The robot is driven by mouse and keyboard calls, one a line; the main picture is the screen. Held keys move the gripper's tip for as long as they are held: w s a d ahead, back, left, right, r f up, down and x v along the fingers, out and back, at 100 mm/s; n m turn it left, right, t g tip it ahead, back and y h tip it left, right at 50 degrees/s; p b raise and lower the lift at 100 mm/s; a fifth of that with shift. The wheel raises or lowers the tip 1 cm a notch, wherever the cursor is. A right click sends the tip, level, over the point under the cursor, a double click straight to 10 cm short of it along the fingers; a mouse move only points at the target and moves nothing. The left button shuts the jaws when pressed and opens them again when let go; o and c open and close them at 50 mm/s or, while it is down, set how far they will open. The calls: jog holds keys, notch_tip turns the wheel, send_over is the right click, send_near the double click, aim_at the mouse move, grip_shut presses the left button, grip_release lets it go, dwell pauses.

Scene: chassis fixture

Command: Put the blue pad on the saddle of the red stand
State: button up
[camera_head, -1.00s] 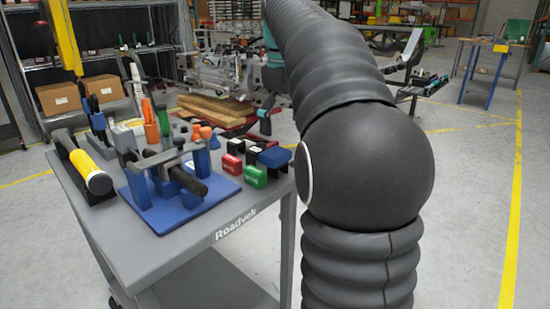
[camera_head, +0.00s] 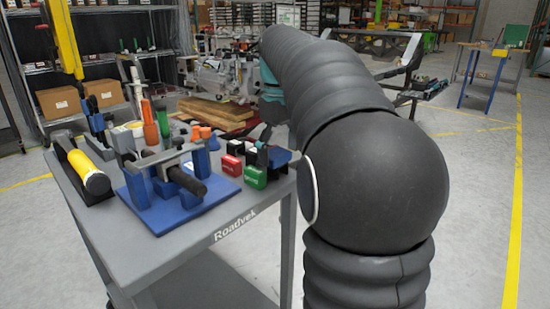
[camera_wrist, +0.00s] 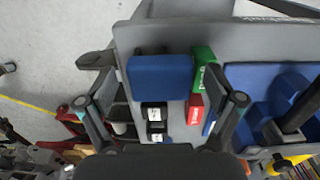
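The fingers are spread wide, with gaps on both sides of the pad. In the head view the pad (camera_head: 280,157) is partly hidden by my gripper (camera_head: 264,145), which is above it. A red block-like stand (camera_head: 231,168) sits to the pad's left, beside a green one (camera_head: 255,177). The red stand (camera_wrist: 196,108) is partly covered by my right finger in the wrist view. Its saddle is not clear.
A blue fixture (camera_head: 190,205) with a dark cylinder stands left of the blocks. Black white-labelled blocks (camera_wrist: 155,113) are close to the pad.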

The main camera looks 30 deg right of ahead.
aim_at(284, 154)
jog(key=c, duration=1)
jog(key=shift+r, duration=0.55)
jog(key=r, duration=0.2)
jog(key=d+r+p, duration=0.1)
jog(key=shift+s+r, duration=0.2)
jog(key=shift+r, duration=0.2)
jog(key=s+d+r, duration=0.5)
jog(key=d+r, duration=0.1)
jog(key=d, duration=0.3)
jog(key=shift+d+p, duration=0.15)
jog(key=shift+p, duration=0.25)
